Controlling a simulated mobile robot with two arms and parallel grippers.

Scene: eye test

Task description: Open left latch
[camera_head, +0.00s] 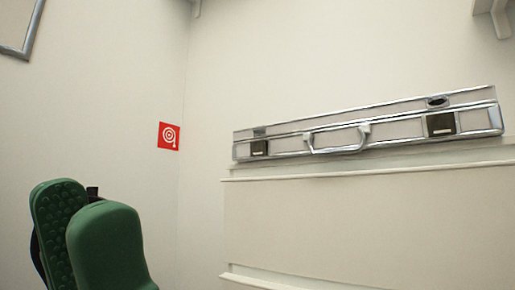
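A pale case (390,131) with silver metal edges lies on a ledge at the right, its front towards me. Its left latch (259,148) is a small dark plate near the left end, with a small grey piece on the rim above it. I cannot tell whether this latch is open or shut. The right latch (440,125) is a larger-looking dark plate with an oval metal piece above it. A silver handle (338,148) sits between them. My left gripper (82,197) has green fingers, apart, with a studded pad showing. It is empty, low at the left, well away from the case. My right gripper is not in view.
The case rests on a pale ledge (350,171), with another ledge (270,281) lower down. A red sign (168,136) is on the left wall. A metal-edged frame (17,28) hangs at the upper left. A bracket (496,15) shows at the upper right.

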